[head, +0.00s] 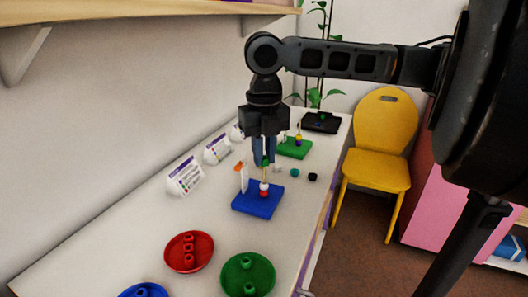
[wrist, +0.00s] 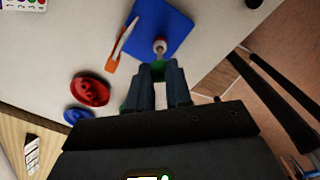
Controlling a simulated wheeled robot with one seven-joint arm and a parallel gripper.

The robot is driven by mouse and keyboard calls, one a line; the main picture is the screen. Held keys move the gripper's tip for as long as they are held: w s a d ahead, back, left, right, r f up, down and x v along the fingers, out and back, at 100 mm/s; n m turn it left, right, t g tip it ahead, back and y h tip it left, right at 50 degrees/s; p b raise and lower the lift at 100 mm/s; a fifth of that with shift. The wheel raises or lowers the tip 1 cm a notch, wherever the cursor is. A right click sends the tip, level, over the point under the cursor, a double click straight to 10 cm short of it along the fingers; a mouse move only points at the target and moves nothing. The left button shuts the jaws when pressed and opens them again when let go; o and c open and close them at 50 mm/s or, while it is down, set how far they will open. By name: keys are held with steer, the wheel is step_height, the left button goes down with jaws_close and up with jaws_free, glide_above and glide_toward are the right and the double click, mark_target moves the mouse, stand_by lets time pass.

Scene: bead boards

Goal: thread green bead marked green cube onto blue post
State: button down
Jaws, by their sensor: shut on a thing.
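The blue board (head: 257,203) stands on the table with one thin upright post (head: 265,176) that carries a red and a white bead (head: 264,187) low down. My gripper (head: 264,160) points down above this post, shut on a green bead (head: 265,162). The bead is at or just over the post's tip; I cannot tell whether the tip is inside it. In the wrist view the green bead (wrist: 158,68) shows between the fingers, close to the beads on the post (wrist: 160,45). The bead's marking is not readable.
A white and orange upright piece (head: 241,177) stands on the blue board's left side, near my fingers. A green board (head: 294,149) and a black board (head: 321,123) lie behind. Loose beads (head: 294,173) lie at right. A red dish (head: 175,260) and a green dish (head: 232,281) are in front.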

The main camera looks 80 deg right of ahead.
steer(key=shift+f, duration=0.15)
steer(key=shift+f+b, duration=0.3)
steer(key=shift+f, duration=0.05)
steer(key=shift+f+b, duration=0.35)
steer(key=shift+f, duration=0.15)
steer(key=c, duration=1)
jaws_free()
steer(key=shift+o, duration=0.2)
steer(key=shift+r, duration=0.1)
steer(key=shift+r+p, duration=0.3)
steer(key=shift+r, duration=3.5)
